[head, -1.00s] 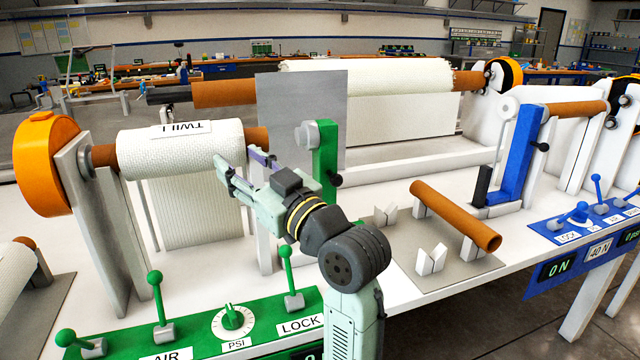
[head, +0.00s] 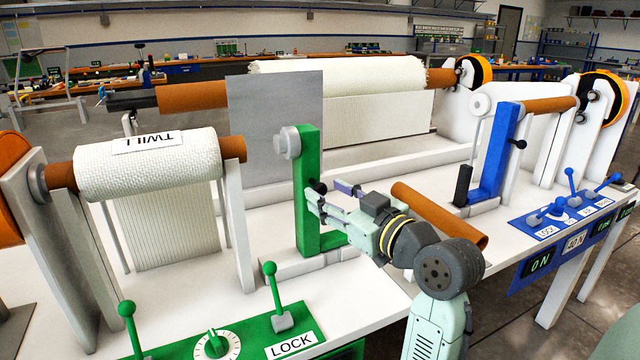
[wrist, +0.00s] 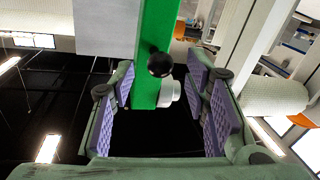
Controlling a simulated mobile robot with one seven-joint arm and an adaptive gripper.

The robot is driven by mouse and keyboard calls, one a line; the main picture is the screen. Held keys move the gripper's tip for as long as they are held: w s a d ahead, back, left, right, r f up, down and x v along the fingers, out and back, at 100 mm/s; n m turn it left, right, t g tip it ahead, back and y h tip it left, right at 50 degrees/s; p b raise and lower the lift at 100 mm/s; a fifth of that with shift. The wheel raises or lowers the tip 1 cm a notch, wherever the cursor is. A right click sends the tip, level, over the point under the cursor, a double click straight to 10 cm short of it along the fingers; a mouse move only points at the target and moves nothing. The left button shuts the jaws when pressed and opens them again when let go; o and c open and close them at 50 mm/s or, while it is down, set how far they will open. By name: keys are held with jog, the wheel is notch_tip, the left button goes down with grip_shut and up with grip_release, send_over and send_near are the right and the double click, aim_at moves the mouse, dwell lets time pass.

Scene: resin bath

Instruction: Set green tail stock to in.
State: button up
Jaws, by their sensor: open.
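The green tail stock (head: 307,215) stands upright to the right of the TWILL roll (head: 150,165). Its grey cone (head: 288,141) faces the roll's brown core (head: 236,149), with a visible gap between them. A black knob (head: 319,187) is on the post's side. My gripper (head: 326,194) is open and empty, its fingertips close to the knob. In the wrist view, my open gripper (wrist: 165,88) has purple pads on either side of the knob (wrist: 160,65) and the grey cone (wrist: 171,93). I cannot tell whether a finger touches the post.
A green panel (head: 235,345) with levers and a LOCK label is at the front. A grey sheet (head: 270,125) stands behind the tail stock. A loose brown tube (head: 440,214) lies right, partly behind my arm. A blue tail stock (head: 497,150) stands farther right.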

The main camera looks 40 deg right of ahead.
aim_at(325, 192)
jog(key=shift+w, duration=1.75)
grip_shut()
